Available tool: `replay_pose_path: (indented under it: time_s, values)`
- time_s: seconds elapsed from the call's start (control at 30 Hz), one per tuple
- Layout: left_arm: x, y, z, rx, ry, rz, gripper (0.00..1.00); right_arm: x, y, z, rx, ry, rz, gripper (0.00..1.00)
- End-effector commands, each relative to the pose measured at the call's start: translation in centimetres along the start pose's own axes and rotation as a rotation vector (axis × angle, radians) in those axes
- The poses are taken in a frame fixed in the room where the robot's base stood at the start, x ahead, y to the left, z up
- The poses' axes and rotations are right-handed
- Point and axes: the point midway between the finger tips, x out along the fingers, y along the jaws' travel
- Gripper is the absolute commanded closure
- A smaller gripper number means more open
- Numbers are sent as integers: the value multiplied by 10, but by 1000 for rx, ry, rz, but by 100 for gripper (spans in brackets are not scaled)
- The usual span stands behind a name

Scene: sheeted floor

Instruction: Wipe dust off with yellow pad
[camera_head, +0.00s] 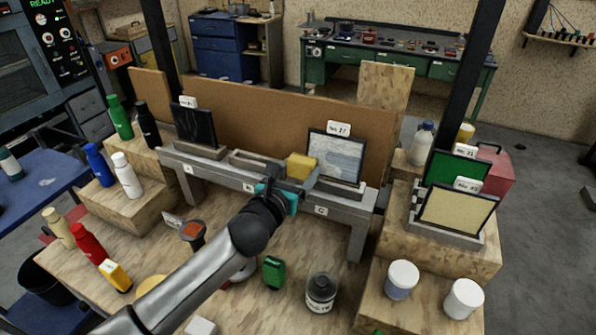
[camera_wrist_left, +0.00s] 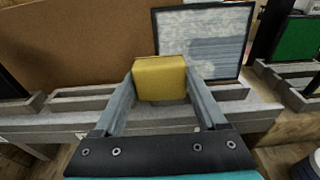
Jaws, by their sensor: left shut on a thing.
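The yellow pad (camera_head: 301,166) is held between the fingers of my left gripper (camera_head: 293,178), which is shut on it. In the left wrist view the pad (camera_wrist_left: 160,76) sits squarely between both fingertips. A black-framed panel (camera_head: 340,155) with a streaky grey-white face stands in a slot of the grey rack, just right of and behind the pad. It also shows in the left wrist view (camera_wrist_left: 212,40), its lower left part hidden by the pad. I cannot tell whether pad and panel touch. A darker panel (camera_head: 195,126) stands at the rack's left. My right gripper is not in view.
The grey rack (camera_head: 222,172) has an empty middle slot and a brown board (camera_head: 250,125) behind it. Green and cream panels (camera_head: 458,210) stand on the right block. Bottles (camera_head: 128,176) stand at left; a dark jar (camera_head: 321,293) and green item (camera_head: 273,272) are in front.

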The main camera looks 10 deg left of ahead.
Motion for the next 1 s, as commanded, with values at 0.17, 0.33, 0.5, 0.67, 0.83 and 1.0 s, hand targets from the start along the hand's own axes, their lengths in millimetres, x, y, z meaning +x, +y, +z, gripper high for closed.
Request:
replay_pose_path:
  time_s: [0.17,0.33,0.5,0.67,0.83,1.0]
  values:
    - [0,0,0,0,-1,0,70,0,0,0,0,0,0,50]
    - [2,0,0,-1,-2,0,70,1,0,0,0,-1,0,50]
    - [6,0,1,-1,-2,0,70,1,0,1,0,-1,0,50]
    - [9,0,0,-1,-2,-1,70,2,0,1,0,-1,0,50]
    - [12,0,0,-1,-2,-1,70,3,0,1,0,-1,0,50]
    - [16,0,0,0,-2,-1,70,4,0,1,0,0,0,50]
